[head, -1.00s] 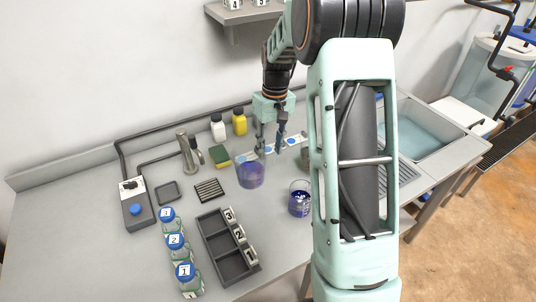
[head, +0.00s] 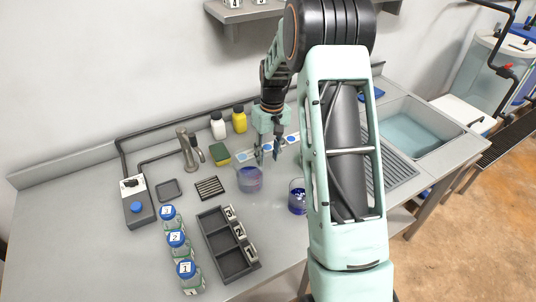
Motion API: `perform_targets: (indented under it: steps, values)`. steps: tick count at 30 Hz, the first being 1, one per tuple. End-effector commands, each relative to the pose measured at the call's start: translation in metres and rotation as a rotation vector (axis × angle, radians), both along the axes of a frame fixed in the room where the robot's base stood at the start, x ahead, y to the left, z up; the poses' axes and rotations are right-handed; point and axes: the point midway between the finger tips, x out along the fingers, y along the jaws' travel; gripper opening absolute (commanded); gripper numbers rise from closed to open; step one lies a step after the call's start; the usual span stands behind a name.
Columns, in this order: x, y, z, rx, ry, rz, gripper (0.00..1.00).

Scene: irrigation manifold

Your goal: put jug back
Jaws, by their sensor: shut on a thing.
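The exact grip point is too small to make out. I cannot tell whether the jug's base touches the bench. A second clear vessel (head: 297,200) with dark blue liquid stands to the right, partly hidden by my arm.
A dark rack with numbered compartments (head: 226,259) and several blue-capped bottles (head: 176,240) stand in front left. A slotted drain plate (head: 210,187), sponge (head: 220,155), tap (head: 188,150) and white and yellow bottles (head: 239,120) are behind. The sink (head: 412,130) is at right.

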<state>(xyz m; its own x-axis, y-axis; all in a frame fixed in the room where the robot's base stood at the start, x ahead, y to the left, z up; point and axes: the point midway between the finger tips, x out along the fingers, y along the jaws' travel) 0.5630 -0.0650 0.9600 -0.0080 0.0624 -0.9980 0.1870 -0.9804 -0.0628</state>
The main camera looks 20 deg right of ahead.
Motion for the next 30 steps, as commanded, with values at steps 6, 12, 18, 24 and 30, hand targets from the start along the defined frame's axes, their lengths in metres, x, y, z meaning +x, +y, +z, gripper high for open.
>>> perform_targets:
  steps: [6, 12, 18, 24, 30]
  values:
    - [0.0, 0.0, -0.001, 0.0, 0.0, 0.0, 0.5]
    - [0.0, 0.0, -0.001, 0.0, 0.0, 0.0, 0.5]
    - [0.001, -0.001, 0.011, 0.0, -0.003, 0.0, 0.5]
    - [0.002, -0.003, 0.051, -0.001, -0.005, 0.0, 0.5]
    - [0.002, -0.006, 0.093, 0.0, -0.004, 0.0, 0.5]
